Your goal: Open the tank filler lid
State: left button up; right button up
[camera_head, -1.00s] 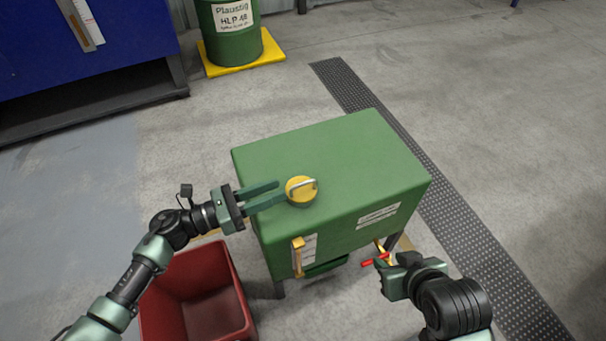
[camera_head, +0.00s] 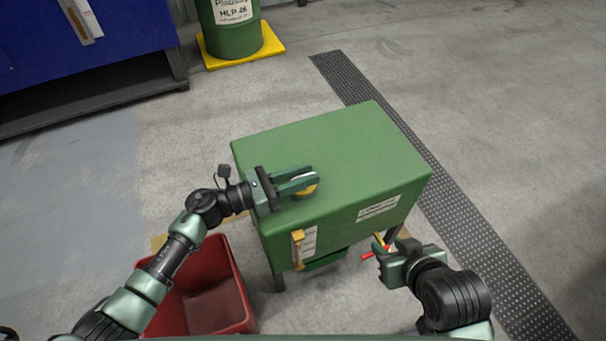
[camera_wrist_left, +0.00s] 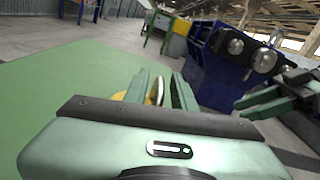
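The green tank (camera_head: 340,150) stands in the middle of the head view. Its round yellow filler lid (camera_head: 307,191) with a pale metal handle is on top, partly hidden by my left gripper (camera_head: 314,178). The left gripper's fingers reach over the lid. In the left wrist view the handle (camera_wrist_left: 158,90) stands between the two fingers, with gaps visible beside it, and the yellow lid (camera_wrist_left: 119,96) shows behind the left finger. My right gripper (camera_head: 384,258) is at the tank's lower front right, beside a red lever (camera_head: 373,253); whether it grips anything is unclear.
A red bin (camera_head: 205,305) stands on the floor at the tank's left, below my left arm. A yellow-framed gauge (camera_head: 298,250) is on the tank's front. A green drum (camera_head: 233,35) on a yellow tray and a blue cabinet (camera_head: 110,40) are behind. The tank top right of the lid is clear.

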pick_arm(q)
grip_shut()
jog(key=shift+s+f, duration=0.1)
jog(key=shift+s, duration=0.05)
dwell(1.0)
